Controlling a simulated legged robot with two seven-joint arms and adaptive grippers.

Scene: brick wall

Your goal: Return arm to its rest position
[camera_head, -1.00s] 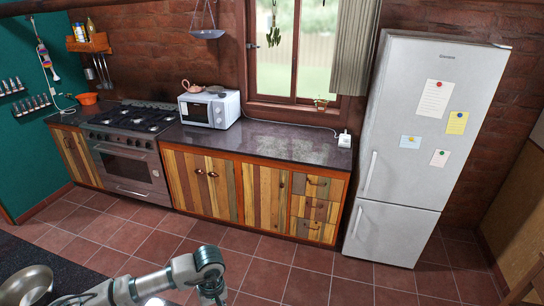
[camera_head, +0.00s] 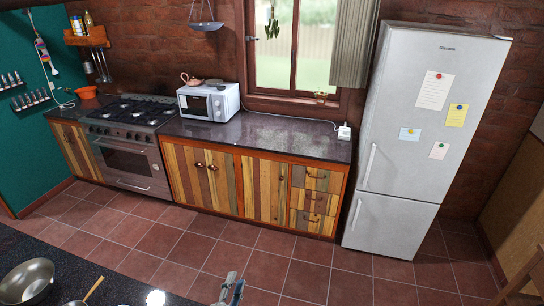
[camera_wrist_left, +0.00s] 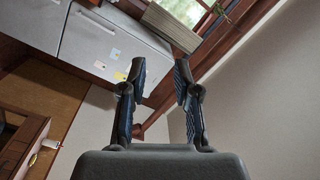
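My left gripper (camera_head: 231,288) shows only in part at the bottom edge of the head view, over the tiled floor. In the left wrist view its two dark fingers (camera_wrist_left: 161,75) stand apart with a clear gap and nothing between them. The rest of my left arm is out of the head view. My right gripper is not in view.
A dark counter (camera_head: 50,255) with a metal wok (camera_head: 27,281) and a wooden-handled utensil (camera_head: 92,289) lies at lower left. Across the open tiled floor (camera_head: 190,245) stand the stove (camera_head: 130,160), wooden cabinets (camera_head: 265,190) and a fridge (camera_head: 405,160). A wooden chair (camera_head: 525,280) is at lower right.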

